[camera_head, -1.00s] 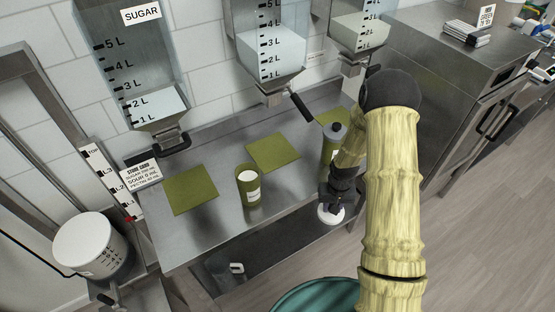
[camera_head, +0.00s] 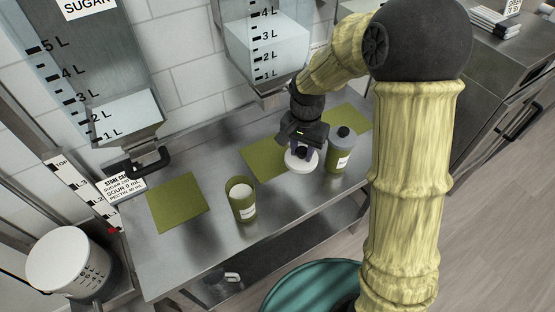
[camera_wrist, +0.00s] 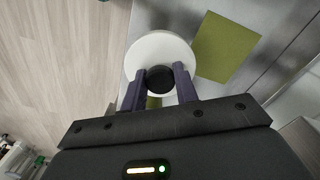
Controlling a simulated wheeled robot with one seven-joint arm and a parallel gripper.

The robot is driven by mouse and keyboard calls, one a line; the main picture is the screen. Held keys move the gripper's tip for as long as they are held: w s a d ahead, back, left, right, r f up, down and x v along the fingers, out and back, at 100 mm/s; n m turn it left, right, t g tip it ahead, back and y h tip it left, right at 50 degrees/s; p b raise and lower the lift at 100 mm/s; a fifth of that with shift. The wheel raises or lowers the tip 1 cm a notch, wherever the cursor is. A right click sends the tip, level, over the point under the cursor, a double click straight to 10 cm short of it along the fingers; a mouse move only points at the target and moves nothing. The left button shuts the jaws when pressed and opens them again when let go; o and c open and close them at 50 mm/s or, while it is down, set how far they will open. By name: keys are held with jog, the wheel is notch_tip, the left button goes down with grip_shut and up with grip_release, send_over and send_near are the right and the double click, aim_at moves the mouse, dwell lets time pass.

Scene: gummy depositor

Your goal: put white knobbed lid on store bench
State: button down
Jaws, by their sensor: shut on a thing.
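The white knobbed lid (camera_head: 300,160) is a round white disc with a black knob; it also fills the top middle of the wrist view (camera_wrist: 161,52). My gripper (camera_head: 302,147) is shut on the lid's black knob, and its two fingers flank the knob in the wrist view (camera_wrist: 160,82). The lid is held level over the steel store bench (camera_head: 208,236), near the middle green mat. I cannot tell whether it touches the bench.
Green mats (camera_head: 178,204) lie on the bench. Dispensers with black handles (camera_head: 150,163) hang above. The front left of the bench is clear.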

jog(key=shift+w+a+r, duration=0.3)
jog(key=shift+a+r, duration=0.05)
jog(key=shift+r, duration=0.15)
jog(key=shift+s+d+f, duration=0.1)
jog(key=shift+s, duration=0.2)
jog(key=shift+d+f, duration=0.1)
jog(key=shift+f, duration=0.3)
notch_tip(320, 180, down, 13)
jog(key=p, duration=0.2)
jog(key=shift+w+r+p, duration=0.1)
jog(key=shift+p, duration=0.25)
jog(key=shift+f+p, duration=0.55)
jog(key=shift+f, duration=1.6)
jog(key=shift+f, duration=0.1)
jog(key=c, duration=1.1)
grip_release()
